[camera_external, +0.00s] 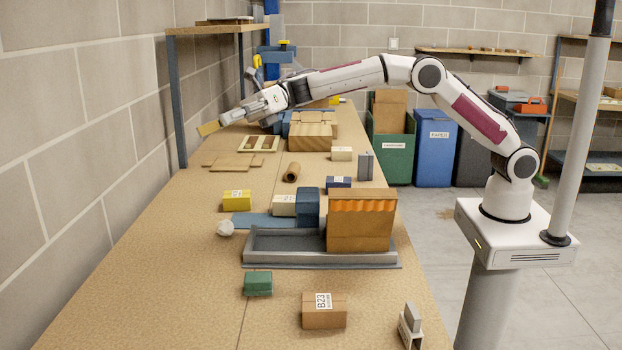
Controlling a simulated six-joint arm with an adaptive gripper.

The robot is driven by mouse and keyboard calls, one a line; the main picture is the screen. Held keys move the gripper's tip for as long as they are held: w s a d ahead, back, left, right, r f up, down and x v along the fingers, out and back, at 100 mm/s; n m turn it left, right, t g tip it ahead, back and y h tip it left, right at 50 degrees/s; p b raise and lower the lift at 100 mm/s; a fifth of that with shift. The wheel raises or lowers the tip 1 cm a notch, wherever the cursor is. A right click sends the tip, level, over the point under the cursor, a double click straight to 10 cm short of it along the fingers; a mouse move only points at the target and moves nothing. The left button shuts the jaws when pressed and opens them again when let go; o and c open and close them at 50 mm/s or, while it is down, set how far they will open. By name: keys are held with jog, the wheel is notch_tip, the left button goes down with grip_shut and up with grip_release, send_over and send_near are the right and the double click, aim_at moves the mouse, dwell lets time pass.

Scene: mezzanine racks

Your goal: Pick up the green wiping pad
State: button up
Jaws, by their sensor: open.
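The green wiping pad (258,283) appears as a small green block lying on the near part of the long tan bench, in front of the grey tray. Nothing covers it. My gripper (213,126) is far from it, at the end of my outstretched arm near the wall at the back left of the bench, raised above the surface. It is open. A flat tan-yellow piece shows at its tip; I cannot tell whether it is part of the gripper.
A cardboard box marked B23 (324,311) sits right of the pad. Behind the pad is a grey tray (290,260) with a tall brown box (361,220) at its right. A shelf (218,29) stands over the bench's back left. The bench left of the pad is clear.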

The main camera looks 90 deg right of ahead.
jog(key=s+a+f+n+g+y, duration=0.1)
jog(key=a+f+n+g, duration=0.15)
jog(key=f, duration=0.35)
jog(key=s+a+f+n+g, duration=0.2)
jog(key=f+n+g, duration=0.15)
jog(key=f, duration=0.35)
jog(key=n+g+h, duration=0.1)
jog(key=n+g, duration=0.3)
jog(key=n, duration=0.2)
send_near(259, 273)
jog(key=shift+w+a+f, duration=0.1)
jog(key=shift+w+a, duration=0.05)
jog(key=shift+a, duration=0.8)
jog(key=shift+x, duration=1.3)
jog(key=shift+f+x, duration=0.15)
jog(key=shift+x, duration=1.15)
jog(key=shift+f+x, duration=0.15)
jog(key=shift+x, duration=1.1)
jog(key=shift+d, duration=0.1)
